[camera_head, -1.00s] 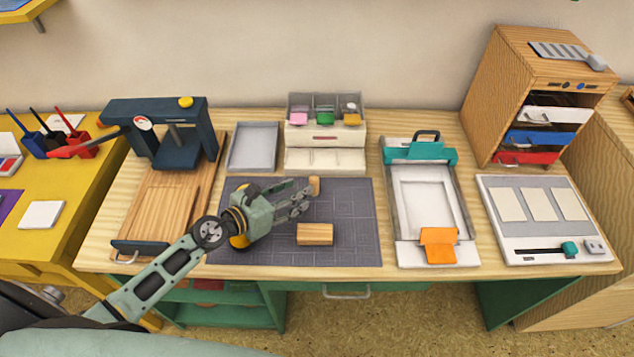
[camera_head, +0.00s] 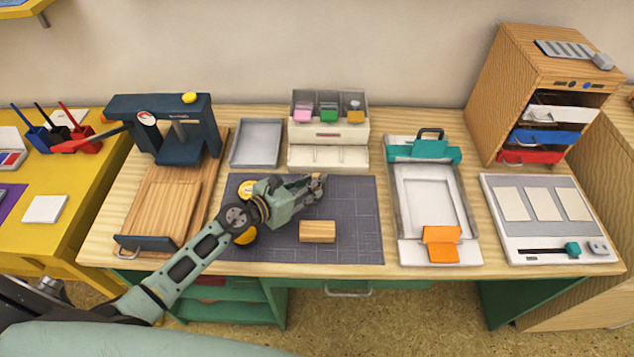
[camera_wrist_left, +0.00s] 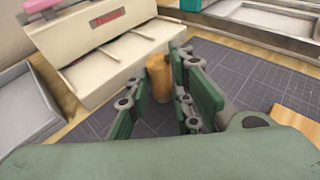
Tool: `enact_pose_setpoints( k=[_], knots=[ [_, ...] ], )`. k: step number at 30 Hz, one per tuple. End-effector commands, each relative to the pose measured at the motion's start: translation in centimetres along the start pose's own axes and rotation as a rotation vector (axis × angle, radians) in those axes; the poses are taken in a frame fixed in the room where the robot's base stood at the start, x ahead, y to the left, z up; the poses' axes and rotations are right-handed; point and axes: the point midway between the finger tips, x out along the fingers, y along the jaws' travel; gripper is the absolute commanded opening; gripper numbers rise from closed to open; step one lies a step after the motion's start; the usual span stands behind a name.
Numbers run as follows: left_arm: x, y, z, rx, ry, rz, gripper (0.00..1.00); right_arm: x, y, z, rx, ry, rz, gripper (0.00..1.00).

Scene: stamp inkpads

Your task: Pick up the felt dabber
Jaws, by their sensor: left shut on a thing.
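The felt dabber is a small upright wooden cylinder (camera_wrist_left: 158,76) in the left wrist view, at the back of the dark grey cutting mat (camera_head: 350,215). My left gripper (camera_head: 316,183) is shut on it, with the green finger pads on either side. In the head view the fingers mostly hide the dabber. I cannot tell whether its base touches the mat. My right gripper is not in view.
A wooden block (camera_head: 317,231) lies on the mat in front of the gripper. A cream drawer unit (camera_head: 328,134) with small pots stands close behind, and a grey tray (camera_head: 257,143) beside it. A dark press (camera_head: 170,130) stands left. The mat's right side is clear.

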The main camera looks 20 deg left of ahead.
Motion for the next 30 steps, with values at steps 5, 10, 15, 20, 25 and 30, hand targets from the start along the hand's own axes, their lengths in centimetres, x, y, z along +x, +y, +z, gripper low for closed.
enact_pose_setpoints(
  k=[5, 10, 15, 20, 25, 30],
  knots=[
    [0.0, 0.0, 0.0, 0.000, 0.000, 0.000, 0.02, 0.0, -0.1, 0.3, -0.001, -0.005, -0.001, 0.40],
    [0.0, 0.0, 0.1, 0.001, 0.000, 0.000, 0.02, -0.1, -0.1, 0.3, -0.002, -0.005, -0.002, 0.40],
    [-0.3, 0.0, 1.0, 0.003, -0.001, 0.000, 0.02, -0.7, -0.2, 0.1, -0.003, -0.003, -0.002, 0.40],
    [-0.9, 0.0, 3.0, 0.003, -0.001, 0.000, 0.02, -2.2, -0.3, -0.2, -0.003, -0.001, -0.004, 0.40],
    [-0.6, -1.2, 5.8, -0.003, -0.004, -0.002, 0.02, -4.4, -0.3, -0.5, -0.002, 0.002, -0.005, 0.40],
    [1.3, -3.9, 8.9, -0.006, -0.006, -0.001, 0.02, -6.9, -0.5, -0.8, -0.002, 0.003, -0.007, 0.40]
  ],
)
